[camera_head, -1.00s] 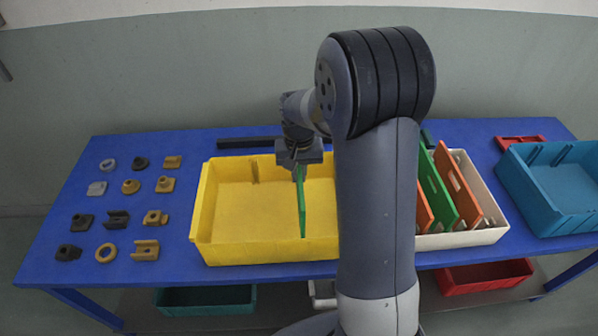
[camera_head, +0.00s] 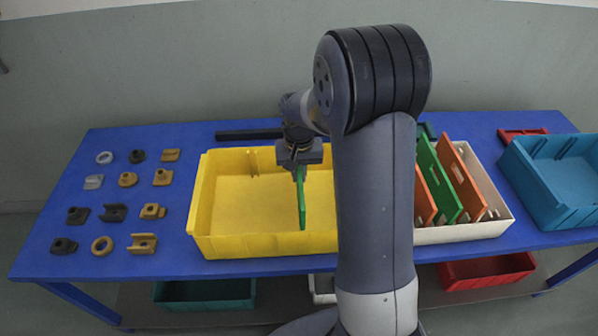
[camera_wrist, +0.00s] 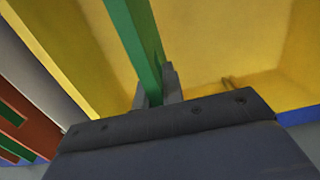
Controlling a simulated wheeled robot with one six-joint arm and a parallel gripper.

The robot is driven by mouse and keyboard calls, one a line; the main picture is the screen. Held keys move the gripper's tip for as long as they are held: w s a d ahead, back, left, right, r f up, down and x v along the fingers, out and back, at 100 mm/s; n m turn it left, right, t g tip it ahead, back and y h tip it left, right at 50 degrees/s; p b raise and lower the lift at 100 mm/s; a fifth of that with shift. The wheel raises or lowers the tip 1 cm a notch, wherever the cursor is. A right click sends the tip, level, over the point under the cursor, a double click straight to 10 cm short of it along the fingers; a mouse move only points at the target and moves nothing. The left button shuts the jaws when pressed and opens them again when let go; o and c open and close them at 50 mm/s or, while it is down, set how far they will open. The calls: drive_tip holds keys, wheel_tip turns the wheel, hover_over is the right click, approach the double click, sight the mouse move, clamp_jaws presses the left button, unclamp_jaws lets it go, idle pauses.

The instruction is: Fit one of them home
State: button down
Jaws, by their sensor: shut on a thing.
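My gripper (camera_head: 299,168) is shut on the top edge of a green divider panel (camera_head: 302,204). The panel hangs upright within the yellow bin (camera_head: 246,248). In the wrist view the same green panel (camera_wrist: 139,42) runs between the two fingers (camera_wrist: 157,88), with yellow bin floor and walls around it. A small slot rib (camera_head: 253,162) shows on the bin's back wall. I cannot tell whether the panel touches the floor or sits in a slot. To the right, a white bin (camera_head: 470,233) holds several orange (camera_head: 463,180) and green (camera_head: 440,183) panels standing on edge, partly hidden by my arm.
A blue bin (camera_head: 562,205) stands at the right end of the blue table (camera_head: 165,268), with a red part (camera_head: 522,134) behind it. Several small brown, grey and black parts (camera_head: 113,213) lie in rows at the left. A black bar (camera_head: 248,134) lies behind the yellow bin.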

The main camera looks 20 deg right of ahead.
drive_tip(key=shift+f+b, duration=1.75)
drive_tip(key=shift+f, duration=0.85)
drive_tip(key=c, duration=1.5)
unclamp_jaws()
drive_tip(key=shift+o, duration=0.2)
drive_tip(key=shift+r, duration=0.1)
wheel_tip(320, 180, up, 11)
drive_tip(key=shift+f, duration=0.2)
